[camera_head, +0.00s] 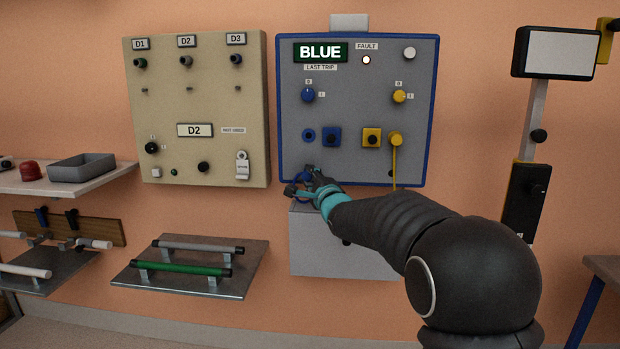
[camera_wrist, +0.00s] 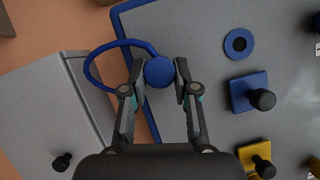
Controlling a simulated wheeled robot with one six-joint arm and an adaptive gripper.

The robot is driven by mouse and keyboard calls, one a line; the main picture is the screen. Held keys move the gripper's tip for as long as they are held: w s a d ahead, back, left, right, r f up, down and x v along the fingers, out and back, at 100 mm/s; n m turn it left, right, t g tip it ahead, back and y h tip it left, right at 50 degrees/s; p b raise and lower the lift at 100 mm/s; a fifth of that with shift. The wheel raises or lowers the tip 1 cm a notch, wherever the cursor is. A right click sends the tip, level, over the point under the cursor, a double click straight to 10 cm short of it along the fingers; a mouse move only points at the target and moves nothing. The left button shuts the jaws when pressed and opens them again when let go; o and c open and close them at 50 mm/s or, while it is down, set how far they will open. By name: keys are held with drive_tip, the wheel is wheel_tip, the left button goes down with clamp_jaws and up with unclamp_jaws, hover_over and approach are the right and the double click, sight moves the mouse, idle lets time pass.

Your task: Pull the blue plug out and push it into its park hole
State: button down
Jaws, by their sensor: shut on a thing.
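My gripper (camera_head: 313,183) is shut on the blue plug (camera_wrist: 158,72) at the lower left edge of the blue-framed panel (camera_head: 350,170). The plug's round head sits between both fingertips in the wrist view, and its blue cable (camera_wrist: 96,55) loops out to the left. The blue ring socket (camera_head: 308,135) above is empty, with a dark hole in its middle; it also shows in the wrist view (camera_wrist: 239,43). The plug's far end is hidden, so I cannot tell whether it is in a hole. No blue park hole is clearly visible around it.
A blue square with a black knob (camera_head: 331,137) is right of the ring. A yellow plug (camera_head: 395,138) sits further right, its cable hanging. A dark hole (camera_head: 391,173) is below it. A grey box (camera_head: 340,250) stands out below the panel. The panel display (camera_head: 320,52) reads BLUE.

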drive_tip(key=shift+w, duration=0.2)
idle(0.3)
drive_tip(key=shift+w, duration=0.55)
drive_tip(key=c, duration=0.8)
unclamp_jaws()
